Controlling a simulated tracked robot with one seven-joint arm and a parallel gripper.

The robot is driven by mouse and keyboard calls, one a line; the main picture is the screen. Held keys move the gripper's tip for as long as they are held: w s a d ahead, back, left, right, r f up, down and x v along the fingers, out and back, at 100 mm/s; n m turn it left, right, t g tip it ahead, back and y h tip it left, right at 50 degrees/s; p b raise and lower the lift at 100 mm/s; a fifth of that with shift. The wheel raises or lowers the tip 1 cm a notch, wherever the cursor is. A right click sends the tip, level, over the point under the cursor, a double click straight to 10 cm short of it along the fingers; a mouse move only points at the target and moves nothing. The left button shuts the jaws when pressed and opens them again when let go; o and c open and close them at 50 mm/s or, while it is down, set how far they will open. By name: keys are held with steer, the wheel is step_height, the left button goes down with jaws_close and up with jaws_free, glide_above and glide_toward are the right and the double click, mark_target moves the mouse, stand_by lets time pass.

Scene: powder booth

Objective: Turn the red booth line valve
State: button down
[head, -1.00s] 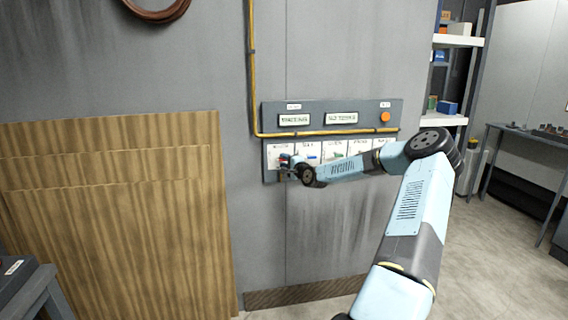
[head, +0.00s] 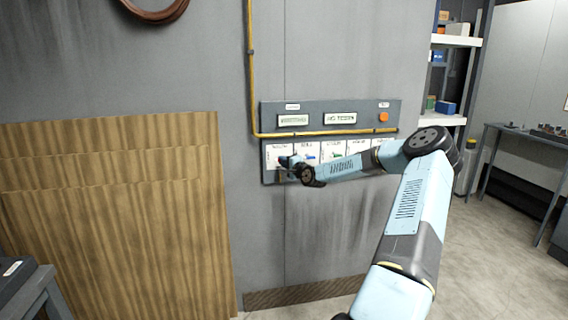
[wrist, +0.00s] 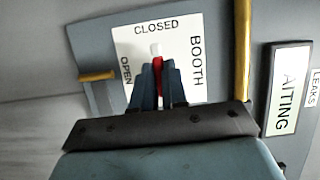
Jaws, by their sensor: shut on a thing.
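The red booth line valve handle (wrist: 158,66) shows in the wrist view between my gripper's fingers. The word OPEN is at the plate's left in that view. My gripper (wrist: 158,77) is shut on the handle, and its fingers hide the handle's sides and lower part. In the head view my gripper (head: 287,162) is at the left end of the panel's lower row, and I cannot make out the red handle there.
The grey panel (head: 350,107) has other labelled valves to the right, partly behind my arm. A yellow pipe (head: 250,70) runs down the wall and along the panel. An orange button (head: 384,117) is at upper right. Corrugated brown sheets (head: 110,215) lean at left.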

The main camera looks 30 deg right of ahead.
steer(key=shift+w+a+r+n+g+h, duration=0.15)
steer(key=shift+n+g+h, duration=0.7)
steer(key=shift+n, duration=1.3)
steer(key=shift+a+r+n+g+h, duration=0.1)
steer(key=shift+a+n+g+h, duration=0.2)
steer(key=shift+n+g+h, duration=1.25)
steer(key=shift+w+a+r+n+t+h, duration=0.1)
steer(key=shift+a+r+n+h, duration=0.15)
steer(key=shift+n, duration=2.55)
steer(key=shift+d+f+h, duration=0.1)
steer(key=shift+h, duration=0.15)
steer(key=c, duration=1.2)
jaws_free()
steer(key=shift+d+f, duration=0.1)
steer(key=shift+f, duration=0.05)
steer(key=shift+o, duration=0.2)
